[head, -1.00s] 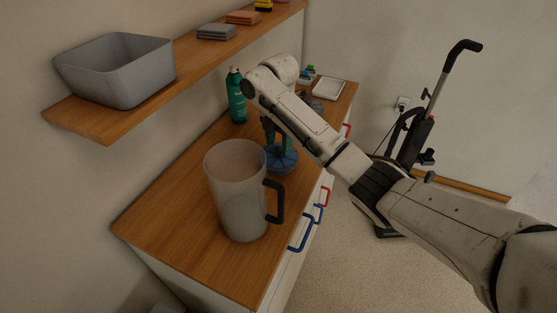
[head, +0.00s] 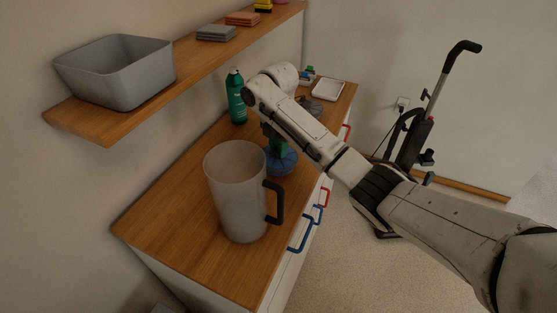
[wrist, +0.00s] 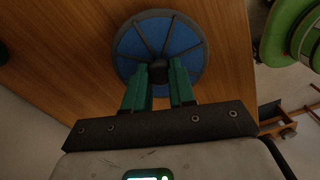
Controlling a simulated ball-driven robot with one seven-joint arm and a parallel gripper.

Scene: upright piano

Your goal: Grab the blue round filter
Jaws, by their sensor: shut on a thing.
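The blue round filter (wrist: 185,37) has a dark rim, dark spokes and a dark central knob (wrist: 158,71). It is over the wooden cabinet top in the wrist view; I cannot tell whether it still touches the wood. My gripper (wrist: 159,80), with green fingers, is shut on the filter at its knob. In the head view the filter (head: 283,162) is partly hidden behind the translucent jug (head: 236,195), with my gripper (head: 275,145) above it and largely covered by my arm.
A green bottle (head: 236,98) stands behind my arm near the wall. A white tray (head: 328,89) lies at the far end of the cabinet top (head: 170,200). A shelf (head: 95,122) with a grey bin (head: 118,72) overhangs at left. An upright vacuum (head: 418,130) stands on the floor at right.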

